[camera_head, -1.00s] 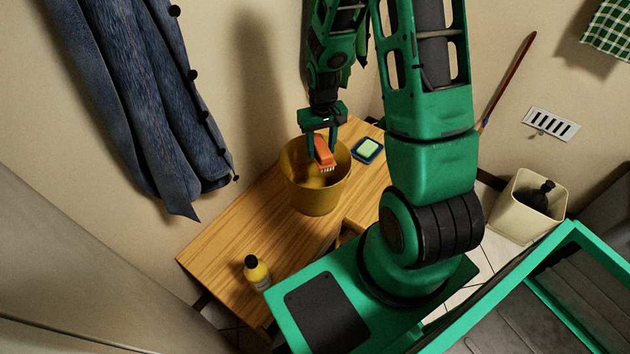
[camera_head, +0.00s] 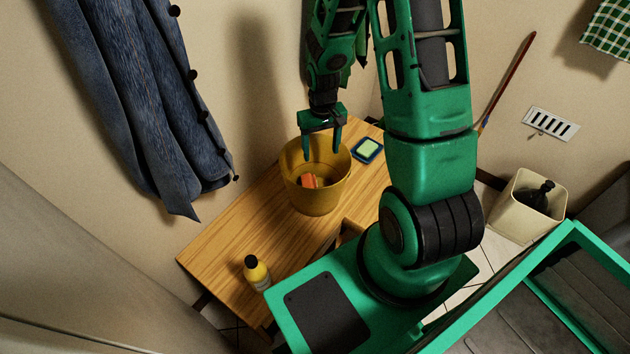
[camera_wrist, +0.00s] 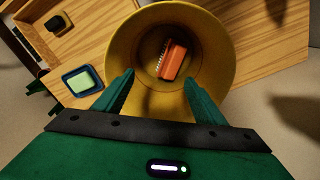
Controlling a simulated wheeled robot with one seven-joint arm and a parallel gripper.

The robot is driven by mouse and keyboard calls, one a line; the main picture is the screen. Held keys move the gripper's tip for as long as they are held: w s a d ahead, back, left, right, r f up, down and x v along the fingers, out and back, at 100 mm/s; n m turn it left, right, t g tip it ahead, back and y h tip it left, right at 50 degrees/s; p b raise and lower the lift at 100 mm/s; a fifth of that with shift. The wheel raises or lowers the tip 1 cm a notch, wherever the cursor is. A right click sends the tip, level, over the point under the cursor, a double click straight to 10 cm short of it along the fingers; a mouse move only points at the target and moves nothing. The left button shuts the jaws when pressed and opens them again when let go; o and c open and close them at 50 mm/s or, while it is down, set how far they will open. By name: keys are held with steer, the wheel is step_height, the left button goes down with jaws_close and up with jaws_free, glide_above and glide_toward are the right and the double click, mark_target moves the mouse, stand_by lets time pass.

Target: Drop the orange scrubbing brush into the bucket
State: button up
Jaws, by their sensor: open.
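The orange scrubbing brush (camera_head: 309,181) lies inside the yellow bucket (camera_head: 318,200), low down in it. The wrist view shows the brush (camera_wrist: 173,60) on the bucket's floor, its pale bristles facing left, within the bucket's rim (camera_wrist: 226,52). The bucket stands upright on the wooden table (camera_head: 235,235). My gripper (camera_head: 321,157) is open and empty over the bucket's mouth, apart from the brush. In the wrist view, my gripper's two fingers (camera_wrist: 158,88) are spread wide with nothing between them at their tips.
A blue dish with a pale green sponge (camera_head: 368,149) sits on the table behind and right of the bucket. A yellow bottle with a black cap (camera_head: 256,272) stands near the front left. Blue cloth (camera_head: 150,100) hangs on the wall at left. Bare tabletop lies between bottle and bucket.

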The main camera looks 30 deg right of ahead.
step_height(320, 180, up, 10)
stand_by(0.5)
steer(key=shift+w+r, duration=0.1)
steer(key=s+d+r+m, duration=0.1)
steer(key=s+r+m, duration=0.1)
steer(key=s+r, duration=0.6)
steer(key=s+d+r+m, duration=0.2)
steer(key=s+r, duration=0.7)
steer(key=s, duration=0.8)
steer(key=shift+d, duration=0.3)
